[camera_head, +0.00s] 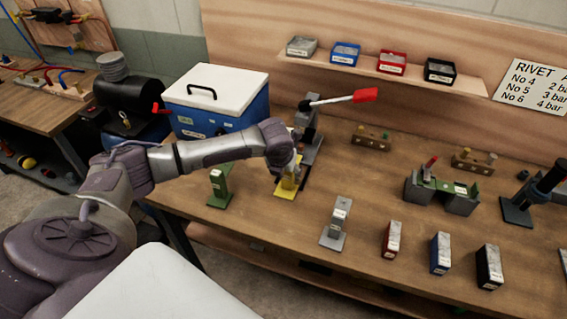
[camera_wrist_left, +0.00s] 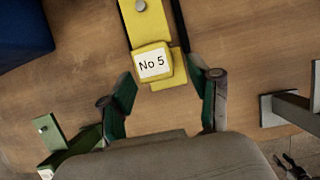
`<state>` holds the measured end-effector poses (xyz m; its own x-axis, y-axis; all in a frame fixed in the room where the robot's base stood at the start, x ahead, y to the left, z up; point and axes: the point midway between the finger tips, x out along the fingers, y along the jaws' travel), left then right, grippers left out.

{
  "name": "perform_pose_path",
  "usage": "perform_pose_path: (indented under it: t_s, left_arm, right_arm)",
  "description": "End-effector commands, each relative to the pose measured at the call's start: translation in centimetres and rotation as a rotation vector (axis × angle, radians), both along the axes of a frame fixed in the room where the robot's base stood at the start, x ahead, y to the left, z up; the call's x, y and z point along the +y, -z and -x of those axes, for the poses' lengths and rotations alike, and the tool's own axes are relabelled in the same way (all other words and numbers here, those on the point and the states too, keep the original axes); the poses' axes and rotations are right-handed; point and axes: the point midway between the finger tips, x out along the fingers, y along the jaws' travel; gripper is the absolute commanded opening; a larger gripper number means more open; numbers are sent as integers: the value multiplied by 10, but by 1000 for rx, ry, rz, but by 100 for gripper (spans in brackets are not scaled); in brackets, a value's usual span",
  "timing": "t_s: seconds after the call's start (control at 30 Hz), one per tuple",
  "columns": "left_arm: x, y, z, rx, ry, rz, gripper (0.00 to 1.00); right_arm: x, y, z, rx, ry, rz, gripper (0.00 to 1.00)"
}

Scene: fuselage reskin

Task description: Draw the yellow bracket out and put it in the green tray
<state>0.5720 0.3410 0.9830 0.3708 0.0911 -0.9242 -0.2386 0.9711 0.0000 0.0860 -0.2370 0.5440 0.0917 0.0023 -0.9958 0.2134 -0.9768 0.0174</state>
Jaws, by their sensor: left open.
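The yellow bracket (camera_head: 287,188) stands on the workbench at the foot of a grey lever clamp (camera_head: 309,143) with a red handle. In the left wrist view its "No 5" label block (camera_wrist_left: 154,62) lies at the top middle. My left gripper (camera_wrist_left: 163,86) is open, with its two green-padded fingers either side of the label end and a gap visible on both sides. In the head view my left wrist covers the bracket's upper part. I cannot make out a green tray. My right gripper is out of view.
A green bracket (camera_head: 219,187) stands left of the yellow one, and a grey bracket (camera_head: 336,224) to its right. A blue cooler box (camera_head: 215,101) stands behind my arm. Red, blue and black blocks line the front edge. Small bins sit on the shelf (camera_head: 390,73).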

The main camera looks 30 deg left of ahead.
Motion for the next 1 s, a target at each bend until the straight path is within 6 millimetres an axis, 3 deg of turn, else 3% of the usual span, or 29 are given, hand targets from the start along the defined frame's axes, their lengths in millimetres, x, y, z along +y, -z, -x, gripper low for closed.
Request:
perform_pose_path:
  t_s: [0.2, 0.4, 1.0]
  left_arm:
    - [-4, -45, 17, -5, 1, -1, 62]
    - [-6, -69, 27, -3, 0, -1, 62]
    - [-7, -75, 30, -1, -1, 0, 62]
  right_arm:
    - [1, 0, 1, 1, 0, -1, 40]
    - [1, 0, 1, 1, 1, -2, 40]
    - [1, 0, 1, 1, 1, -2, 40]
